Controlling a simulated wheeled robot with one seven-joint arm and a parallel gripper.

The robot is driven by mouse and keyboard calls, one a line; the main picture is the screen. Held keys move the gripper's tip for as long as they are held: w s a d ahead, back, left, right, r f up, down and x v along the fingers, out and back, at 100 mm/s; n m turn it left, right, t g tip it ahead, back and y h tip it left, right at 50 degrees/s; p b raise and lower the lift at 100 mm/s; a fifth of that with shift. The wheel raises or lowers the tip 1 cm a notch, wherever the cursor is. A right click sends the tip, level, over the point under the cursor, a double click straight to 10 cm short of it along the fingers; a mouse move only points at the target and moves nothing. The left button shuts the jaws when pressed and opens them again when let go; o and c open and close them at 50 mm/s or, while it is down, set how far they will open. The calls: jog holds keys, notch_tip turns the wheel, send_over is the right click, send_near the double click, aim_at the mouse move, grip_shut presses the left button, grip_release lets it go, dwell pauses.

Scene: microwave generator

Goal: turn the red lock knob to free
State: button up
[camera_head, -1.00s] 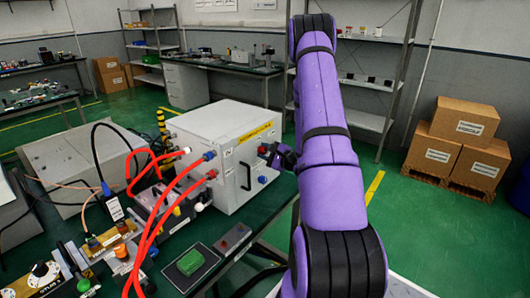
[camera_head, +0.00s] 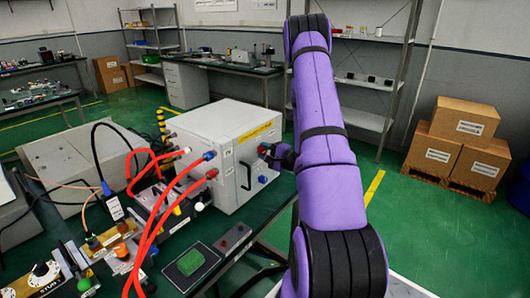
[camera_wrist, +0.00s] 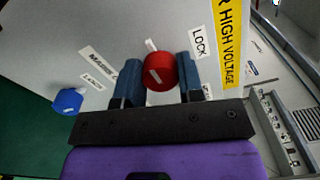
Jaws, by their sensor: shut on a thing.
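The red lock knob (camera_wrist: 160,72) is on the front of a white cabinet (camera_head: 223,150), seen in the wrist view. My gripper (camera_wrist: 160,80) has one blue-grey finger on each side of the knob and is shut on it. A short white pointer mark shows at the knob's upper left edge. A label reading LOCK (camera_wrist: 200,42) is to its right; another label beside the right finger is partly hidden. In the head view my gripper (camera_head: 268,151) is at the cabinet's front, where the red knob is hidden.
A blue knob (camera_wrist: 68,101) is left of the red one in the wrist view. The cabinet has a vertical handle (camera_head: 245,175). Red hoses (camera_head: 155,225) and devices crowd the bench to its left. A green block (camera_head: 190,262) lies on a dark pad in front.

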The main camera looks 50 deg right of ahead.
jog(key=shift+f, duration=0.1)
jog(key=o, duration=0.9)
jog(key=shift+s, duration=0.1)
jog(key=s, duration=1)
jog(key=shift+s+d, duration=0.35)
jog(key=shift+d, duration=0.05)
